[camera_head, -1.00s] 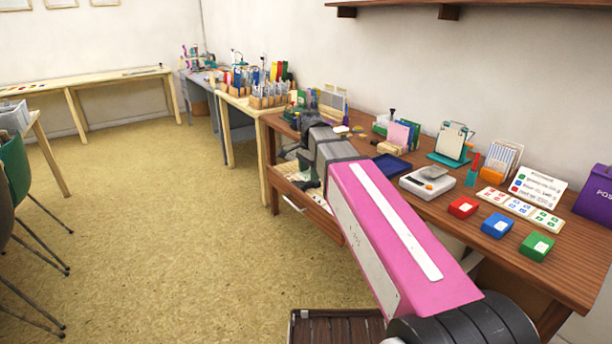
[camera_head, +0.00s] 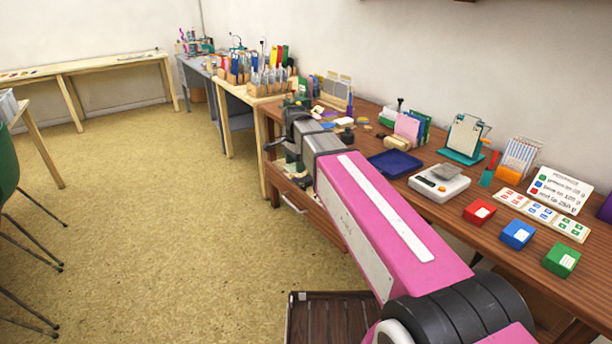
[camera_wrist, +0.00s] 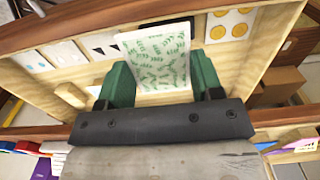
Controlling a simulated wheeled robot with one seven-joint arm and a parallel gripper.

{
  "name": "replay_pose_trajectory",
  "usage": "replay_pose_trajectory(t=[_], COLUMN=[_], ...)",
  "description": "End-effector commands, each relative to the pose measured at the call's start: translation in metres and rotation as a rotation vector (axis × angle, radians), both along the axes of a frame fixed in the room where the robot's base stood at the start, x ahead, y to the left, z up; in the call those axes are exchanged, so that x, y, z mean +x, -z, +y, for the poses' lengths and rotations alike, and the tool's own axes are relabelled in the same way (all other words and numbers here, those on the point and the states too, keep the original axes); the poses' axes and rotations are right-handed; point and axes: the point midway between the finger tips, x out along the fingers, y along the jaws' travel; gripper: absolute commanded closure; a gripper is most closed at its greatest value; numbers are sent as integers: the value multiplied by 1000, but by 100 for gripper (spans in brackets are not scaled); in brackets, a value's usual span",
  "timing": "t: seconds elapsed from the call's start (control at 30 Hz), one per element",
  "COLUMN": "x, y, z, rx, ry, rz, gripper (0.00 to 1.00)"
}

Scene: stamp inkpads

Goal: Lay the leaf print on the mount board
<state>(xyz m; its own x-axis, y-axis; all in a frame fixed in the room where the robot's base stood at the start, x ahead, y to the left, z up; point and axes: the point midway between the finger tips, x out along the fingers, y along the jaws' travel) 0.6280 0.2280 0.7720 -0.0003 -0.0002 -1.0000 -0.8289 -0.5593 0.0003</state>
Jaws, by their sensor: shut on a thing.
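The leaf print (camera_wrist: 158,60) is a pale sheet with green leaf shapes. It shows in the wrist view between the green fingers of my gripper (camera_wrist: 160,78), which is shut on it. The print is above a pale wooden drawer (camera_wrist: 272,55). In the head view my gripper (camera_head: 297,165) is small and dark at the front edge of the desk's far end, near the drawer front (camera_head: 312,212). The print cannot be made out there. I cannot pick out the mount board with certainty in either view.
Other printed cards, one with yellow discs (camera_wrist: 230,22), lie in the drawer. The desk (camera_head: 400,185) holds a blue tray (camera_head: 395,163), a scale (camera_head: 438,183), and red (camera_head: 479,212), blue (camera_head: 517,234) and green (camera_head: 561,258) inkpads. Open floor (camera_head: 150,230) lies left.

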Motion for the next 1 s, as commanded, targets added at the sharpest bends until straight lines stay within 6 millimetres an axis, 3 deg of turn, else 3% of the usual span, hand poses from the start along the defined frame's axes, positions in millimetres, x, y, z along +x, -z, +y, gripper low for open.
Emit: replay_pose_trajectory(t=[0.1, 0.3, 0.47, 0.8, 1.0], x=[18, 34, 36, 35, 35], y=[15, 28, 34, 70, 71], z=[-17, -34, -37, -37, -37], rx=[-1, 1, 0, 0, 1], ry=[2, 0, 0, -1, -1], rz=[1, -1, 0, 0, -1], gripper=[62, 62, 62, 62, 62])
